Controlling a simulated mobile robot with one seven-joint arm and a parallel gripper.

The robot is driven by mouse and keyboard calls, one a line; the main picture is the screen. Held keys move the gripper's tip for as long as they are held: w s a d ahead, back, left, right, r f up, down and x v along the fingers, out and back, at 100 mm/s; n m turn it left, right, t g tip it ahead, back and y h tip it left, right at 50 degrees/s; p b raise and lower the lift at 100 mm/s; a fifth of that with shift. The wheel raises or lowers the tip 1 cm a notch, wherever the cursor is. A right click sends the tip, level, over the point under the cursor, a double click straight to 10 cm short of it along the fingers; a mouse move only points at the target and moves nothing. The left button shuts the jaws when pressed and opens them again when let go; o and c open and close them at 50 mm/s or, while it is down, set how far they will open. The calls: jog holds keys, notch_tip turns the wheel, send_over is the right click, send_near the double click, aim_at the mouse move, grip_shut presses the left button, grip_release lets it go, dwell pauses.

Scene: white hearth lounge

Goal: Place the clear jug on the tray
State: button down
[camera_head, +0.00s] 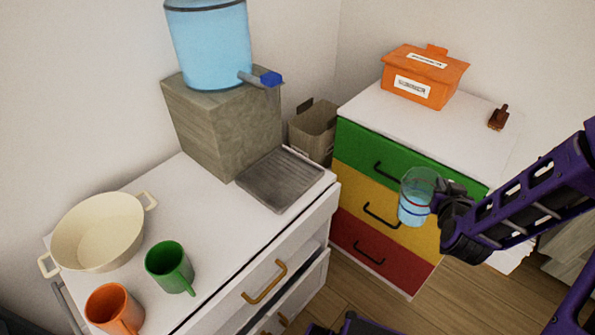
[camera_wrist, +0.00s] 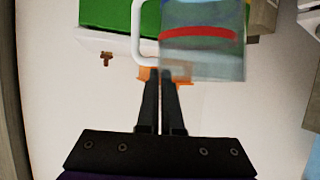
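The clear jug (camera_head: 415,197) is see-through with a red band and a bluish lower part. In the head view it is held in the air, roughly upright, in front of the coloured drawers. My gripper (camera_head: 438,197) is at its right side. In the wrist view the jug (camera_wrist: 203,55) and its pale handle (camera_wrist: 139,35) are at the top, and my gripper's fingers (camera_wrist: 160,80) are close together at the handle. The exact contact is partly hidden. The grey ribbed tray (camera_head: 281,181) lies empty on the white counter, left of the jug and below the dispenser's tap.
A blue water dispenser (camera_head: 210,45) stands on a grey block (camera_head: 225,125) behind the tray. A cream pot (camera_head: 98,232), green mug (camera_head: 169,267) and orange mug (camera_head: 114,308) occupy the counter's left. An orange box (camera_head: 424,77) and brown bottle (camera_head: 498,118) stand on the drawer unit.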

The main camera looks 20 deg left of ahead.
jog(key=s+a+r+n+g+y+b, duration=0.1)
jog(key=s+a+r+n+y, duration=0.2)
jog(key=a, duration=0.6)
jog(key=s+a+r+n+g+y+b, duration=0.1)
jog(key=s+a+r+n+g+y, duration=0.1)
jog(key=s+a, duration=0.5)
jog(key=s+a+r+n+g+y+b, duration=0.1)
jog(key=s+a+r+n+y, duration=0.15)
jog(key=a, duration=0.75)
jog(key=a+r+p+x, duration=0.1)
jog(key=r+x, duration=0.2)
jog(key=x, duration=1.3)
jog(key=shift+w+a, duration=0.45)
jog(key=shift+w, duration=0.2)
jog(key=shift+m, duration=0.25)
jog(key=shift+f, duration=0.2)
jog(key=c, duration=1.1)
grip_release()
